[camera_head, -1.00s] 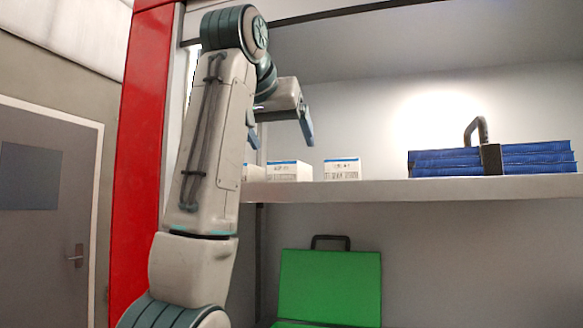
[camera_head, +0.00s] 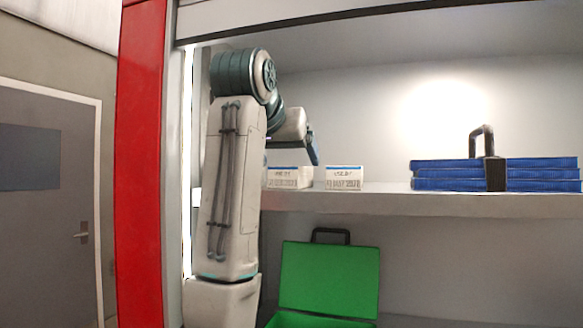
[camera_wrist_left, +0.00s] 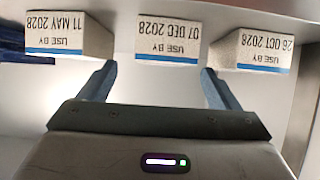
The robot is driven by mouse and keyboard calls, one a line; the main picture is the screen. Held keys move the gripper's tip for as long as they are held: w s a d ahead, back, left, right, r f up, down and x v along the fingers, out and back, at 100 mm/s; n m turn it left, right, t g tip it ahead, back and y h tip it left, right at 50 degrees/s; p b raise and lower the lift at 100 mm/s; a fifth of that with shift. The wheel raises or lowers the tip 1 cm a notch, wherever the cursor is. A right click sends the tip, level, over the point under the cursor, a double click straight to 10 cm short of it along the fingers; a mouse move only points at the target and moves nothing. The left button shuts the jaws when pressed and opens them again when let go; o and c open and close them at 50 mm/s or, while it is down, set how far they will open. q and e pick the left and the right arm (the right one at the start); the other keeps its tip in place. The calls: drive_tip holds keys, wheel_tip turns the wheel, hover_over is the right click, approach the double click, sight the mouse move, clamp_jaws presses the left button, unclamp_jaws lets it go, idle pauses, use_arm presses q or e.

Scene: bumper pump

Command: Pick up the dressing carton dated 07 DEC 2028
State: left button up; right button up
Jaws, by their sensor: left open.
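The dressing carton dated 07 DEC 2028 (camera_wrist_left: 168,38) is white with a blue edge stripe and appears upside down in the left wrist view, at the top middle. In the head view it appears to be the left visible carton (camera_head: 290,179) on the shelf, though its print is too small to read there. My left gripper (camera_wrist_left: 158,70) is open and empty. Its fingers point at this carton, one toward each side, with the tips still short of its front. In the head view one finger (camera_head: 313,150) shows just above the gap between two cartons. My right gripper is not in view.
Similar cartons flank it: 11 MAY 2028 (camera_wrist_left: 70,38) and 26 OCT 2028 (camera_wrist_left: 268,45), with narrow gaps between. On the shelf (camera_head: 440,203), strapped blue cases (camera_head: 545,174) lie at the right. An open green case (camera_head: 330,278) stands below. A red post (camera_head: 140,160) is at left.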

use_arm(q)
drive_tip(key=p+x, duration=0.2)
drive_tip(key=x, duration=0.2)
drive_tip(key=shift+w, duration=0.2)
drive_tip(key=shift+w+d+f+p, duration=0.1)
drive_tip(key=shift+w+f+p, duration=0.25)
drive_tip(key=shift+w, duration=0.1)
drive_tip(key=shift+s, duration=0.1)
drive_tip(key=c, duration=1.1)
drive_tip(key=shift+c, duration=0.2)
drive_tip(key=shift+r, duration=0.15)
